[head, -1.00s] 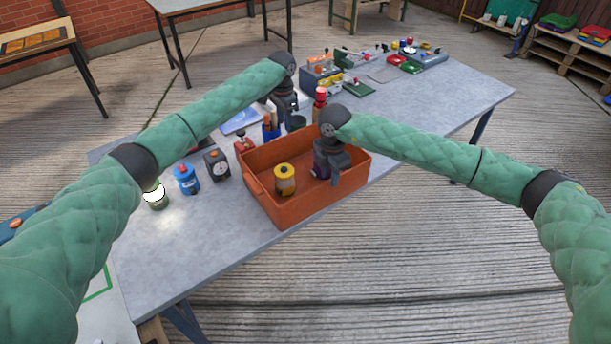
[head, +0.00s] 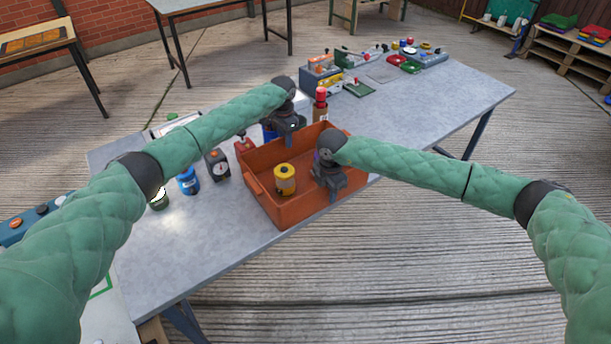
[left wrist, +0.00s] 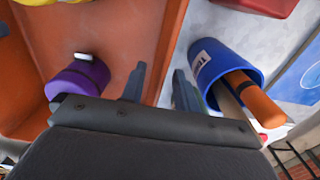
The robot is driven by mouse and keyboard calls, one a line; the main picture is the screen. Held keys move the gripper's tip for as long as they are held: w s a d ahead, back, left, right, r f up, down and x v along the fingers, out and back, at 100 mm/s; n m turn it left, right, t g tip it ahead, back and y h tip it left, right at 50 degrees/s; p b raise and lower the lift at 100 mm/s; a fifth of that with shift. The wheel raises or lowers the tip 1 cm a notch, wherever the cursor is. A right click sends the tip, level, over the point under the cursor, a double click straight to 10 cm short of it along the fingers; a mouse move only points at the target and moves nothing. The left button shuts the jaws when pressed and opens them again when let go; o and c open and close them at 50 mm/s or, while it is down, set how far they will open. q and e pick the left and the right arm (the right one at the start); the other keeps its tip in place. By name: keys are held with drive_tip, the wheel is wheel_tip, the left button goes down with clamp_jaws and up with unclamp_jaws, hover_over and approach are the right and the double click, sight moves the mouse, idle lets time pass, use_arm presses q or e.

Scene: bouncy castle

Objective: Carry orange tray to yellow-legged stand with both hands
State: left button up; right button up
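The orange tray (head: 262,205) sits on the grey table with a yellow canister (head: 285,179) inside. A purple round item (left wrist: 80,82) also shows in the tray in the left wrist view. My left gripper (head: 288,136) is at the tray's far wall. In the left wrist view its fingers (left wrist: 158,90) are apart, with the tray wall running between them; I cannot tell if they touch it. My right gripper (head: 330,194) is at the tray's near right side, its finger gap unclear. I cannot clearly identify the yellow-legged stand.
A blue cup (left wrist: 225,75) with an orange-handled tool stands just outside the tray. A black dial box (head: 217,165) and blue jar (head: 188,180) stand left of it. Several toys and boxes fill the table's far end. The table's right part (head: 440,100) is clear.

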use_arm(q)
clamp_jaws()
use_arm(e)
clamp_jaws()
use_arm(q)
drive_tip(key=shift+r, duration=0.2)
use_arm(e)
drive_tip(key=shift+w+r, duration=0.1)
drive_tip(key=shift+r, duration=0.05)
